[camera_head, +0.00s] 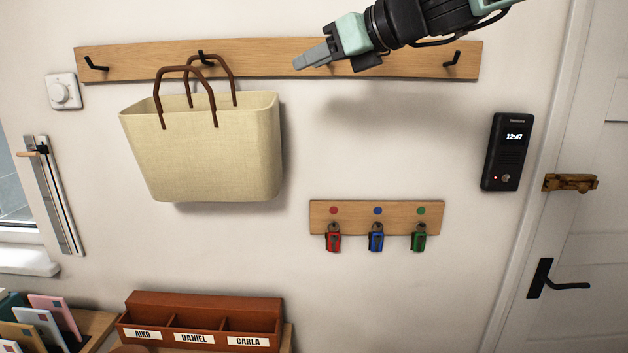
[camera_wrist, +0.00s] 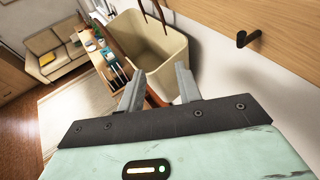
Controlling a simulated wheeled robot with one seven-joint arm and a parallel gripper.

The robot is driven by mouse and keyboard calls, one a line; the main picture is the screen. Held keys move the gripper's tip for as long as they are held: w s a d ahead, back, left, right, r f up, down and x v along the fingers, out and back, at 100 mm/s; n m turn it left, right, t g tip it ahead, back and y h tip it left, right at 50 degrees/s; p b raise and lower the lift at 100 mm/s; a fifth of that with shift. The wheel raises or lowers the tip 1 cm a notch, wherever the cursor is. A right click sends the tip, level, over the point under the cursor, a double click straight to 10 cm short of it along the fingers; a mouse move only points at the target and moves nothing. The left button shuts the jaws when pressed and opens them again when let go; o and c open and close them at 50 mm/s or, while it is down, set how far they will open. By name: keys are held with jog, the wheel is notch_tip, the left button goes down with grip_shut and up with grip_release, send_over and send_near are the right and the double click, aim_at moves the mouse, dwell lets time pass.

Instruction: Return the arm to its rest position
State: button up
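My gripper (camera_head: 300,62) is in front of the wooden hook rail (camera_head: 270,66), to the right of the cream bag (camera_head: 205,150), and points left. In the wrist view its two grey fingers (camera_wrist: 159,84) stand apart with nothing held between them, so it is open. The bag hangs upright by its brown handles at a black hook on the rail. Its open top also shows in the wrist view (camera_wrist: 152,48), beyond the fingertips. My gripper looks apart from the bag. My arm reaches in from the top right; the rest of it is out of view.
A key board (camera_head: 377,218) with red, blue and green keys hangs below. An intercom (camera_head: 507,151) and a door (camera_head: 585,230) are at right. A red-brown sorter (camera_head: 200,313) stands at the bottom left.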

jog(key=s+f+n+g+h+b, duration=0.25)
jog(key=s+f+n, duration=0.5)
jog(key=f, duration=0.55)
jog(key=s+f+n+g+h+b, duration=0.25)
jog(key=s+f+n, duration=0.5)
jog(key=f, duration=0.45)
jog(key=s+d+f+n+g+h+b, duration=0.1)
jog(key=s+d+f+n+h+b, duration=0.1)
jog(key=s+d+f+n, duration=0.5)
jog(key=s+d+f+n+g+h+b, duration=0.2)
jog(key=s+d+f+n+h+b, duration=0.1)
jog(key=s+d+f+n, duration=0.4)
jog(key=s+f+n, duration=0.2)
jog(key=s+f, duration=0.2)
jog(key=f, duration=0.2)
jog(key=shift+s+n+h, duration=0.15)
jog(key=shift+n+h, duration=0.25)
